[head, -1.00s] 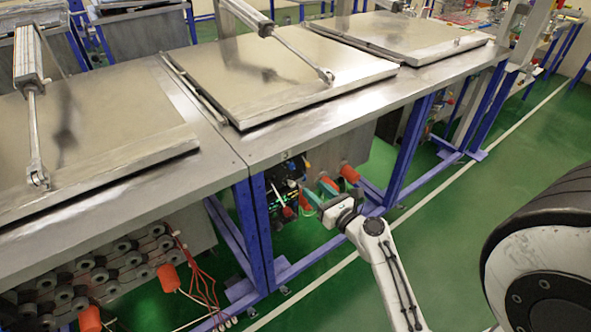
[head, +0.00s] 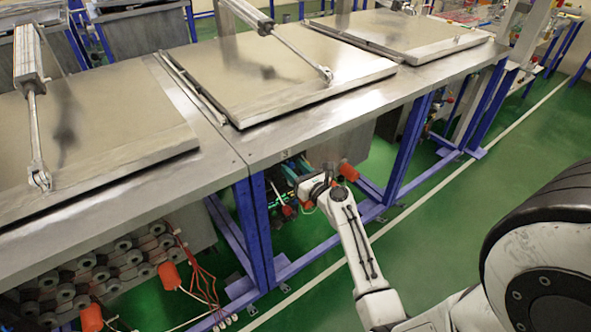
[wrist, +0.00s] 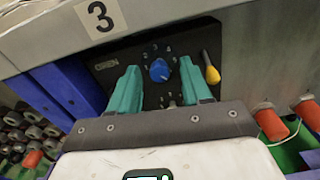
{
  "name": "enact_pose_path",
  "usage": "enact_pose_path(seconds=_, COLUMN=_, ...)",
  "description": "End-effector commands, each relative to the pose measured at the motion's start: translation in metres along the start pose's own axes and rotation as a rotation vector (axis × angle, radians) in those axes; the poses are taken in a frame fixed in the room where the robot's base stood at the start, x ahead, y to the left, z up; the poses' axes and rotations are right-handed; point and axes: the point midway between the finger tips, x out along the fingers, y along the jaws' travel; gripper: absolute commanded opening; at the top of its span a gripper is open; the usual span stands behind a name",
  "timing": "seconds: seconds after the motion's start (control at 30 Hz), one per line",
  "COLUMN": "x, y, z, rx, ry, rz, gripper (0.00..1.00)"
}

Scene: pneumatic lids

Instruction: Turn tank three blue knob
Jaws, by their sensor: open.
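In the wrist view, a blue knob (wrist: 159,70) sits on a black panel (wrist: 208,33) below a label with the number 3 (wrist: 99,14). My gripper (wrist: 160,80) has two teal fingers, spread apart, with the knob showing between and just beyond their tips. The fingers do not appear to touch the knob. In the head view, my gripper (head: 293,172) is at the front of the steel tank, under its top edge. The knob cannot be made out there.
A yellow-tipped handle (wrist: 212,74) sticks out right of the knob, close to the right finger. Orange cylinders (wrist: 271,125) are at the right. Green floor in front is open.

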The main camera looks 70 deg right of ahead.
Motion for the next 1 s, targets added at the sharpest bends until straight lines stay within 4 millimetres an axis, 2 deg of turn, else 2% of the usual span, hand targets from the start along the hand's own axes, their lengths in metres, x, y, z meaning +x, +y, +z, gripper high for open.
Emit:
enact_pose_path(seconds=0.13, x=-0.0002, y=0.0, z=0.0001, rx=0.0, ry=0.0, rz=0.0, gripper=0.46)
enact_pose_path(seconds=0.6, x=-0.0004, y=0.0, z=0.0001, rx=-0.001, ry=0.0, rz=0.0, gripper=0.01)
enact_pose_path(seconds=1.0, x=-0.0004, y=-0.0001, z=-0.0005, rx=-0.04, ry=0.0, rz=0.0, gripper=0.0)
